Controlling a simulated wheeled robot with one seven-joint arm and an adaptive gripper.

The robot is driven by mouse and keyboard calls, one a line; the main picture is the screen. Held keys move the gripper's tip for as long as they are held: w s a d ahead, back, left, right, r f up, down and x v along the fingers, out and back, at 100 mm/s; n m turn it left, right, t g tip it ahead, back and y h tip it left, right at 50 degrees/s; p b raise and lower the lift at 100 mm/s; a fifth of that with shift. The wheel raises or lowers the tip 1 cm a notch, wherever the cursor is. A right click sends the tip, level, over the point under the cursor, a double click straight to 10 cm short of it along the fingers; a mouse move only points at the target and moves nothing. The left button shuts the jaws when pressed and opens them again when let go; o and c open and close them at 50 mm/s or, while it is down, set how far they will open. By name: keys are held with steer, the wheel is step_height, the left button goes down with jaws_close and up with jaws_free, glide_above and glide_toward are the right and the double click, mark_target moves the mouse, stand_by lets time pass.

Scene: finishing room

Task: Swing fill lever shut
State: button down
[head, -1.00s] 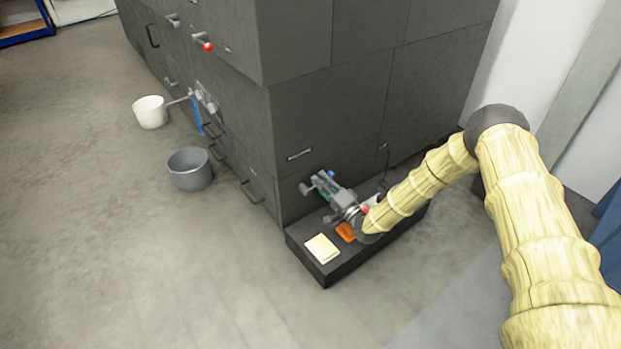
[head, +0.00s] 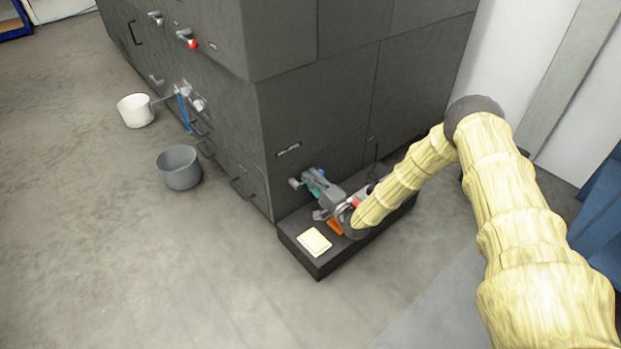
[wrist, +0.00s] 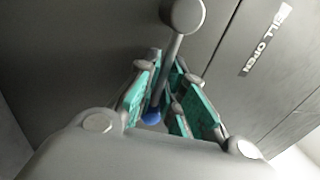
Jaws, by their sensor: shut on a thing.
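The fill lever is a grey rod that runs from a round grey hub (wrist: 183,15) down to a blue knob (wrist: 152,117) in the wrist view. In the head view its hub (head: 295,183) stands out from the dark cabinet's lower front, below a small label. My gripper (wrist: 165,100), with green pads, is shut on the lever near its knob end. In the head view my gripper (head: 314,179) hides most of the rod. The label (wrist: 265,38) beside the lever appears upside down in the wrist view and seems to read "FILL OPEN".
A low dark plinth (head: 322,266) below the lever carries a cream pad (head: 315,241) and an orange item (head: 335,227). A grey pot (head: 179,168) and a white pot (head: 136,110) are at the cabinet's left side. The floor in front is clear.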

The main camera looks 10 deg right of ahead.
steer(key=c, duration=1.5)
jaws_free()
steer(key=shift+d, duration=0.1)
steer(key=v, duration=1.2)
steer(key=shift+f, duration=0.1)
